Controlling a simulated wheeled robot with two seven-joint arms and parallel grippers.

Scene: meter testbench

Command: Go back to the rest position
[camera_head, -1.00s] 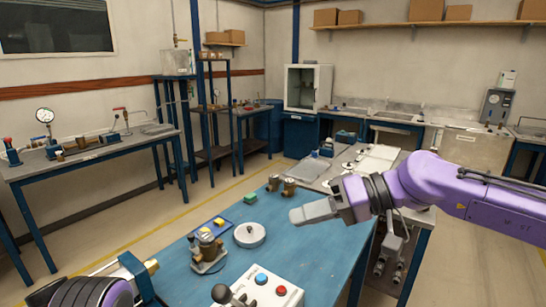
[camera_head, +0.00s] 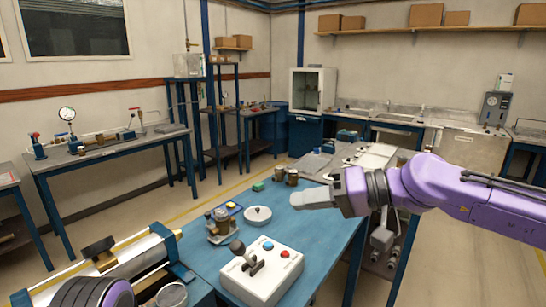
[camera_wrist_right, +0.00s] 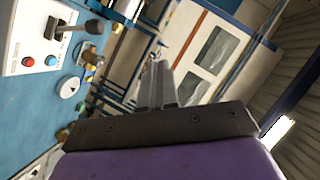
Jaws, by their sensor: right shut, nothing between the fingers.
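My right arm comes in from the right in the head view. Its gripper (camera_head: 312,197) is shut and empty, pointing left above the right part of the blue table (camera_head: 325,232). In the right wrist view the two grey fingers (camera_wrist_right: 160,85) lie together with nothing between them. My left arm shows only as a dark ringed, purple part at the bottom left corner of the head view; its gripper fingers are not visible.
A white control box (camera_head: 262,270) with a lever and red and blue buttons stands at the table's front. Behind it are a brass meter (camera_head: 219,226), a white round dish (camera_head: 257,216) and a green block (camera_head: 258,186). A bench rig (camera_head: 130,250) lies front left.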

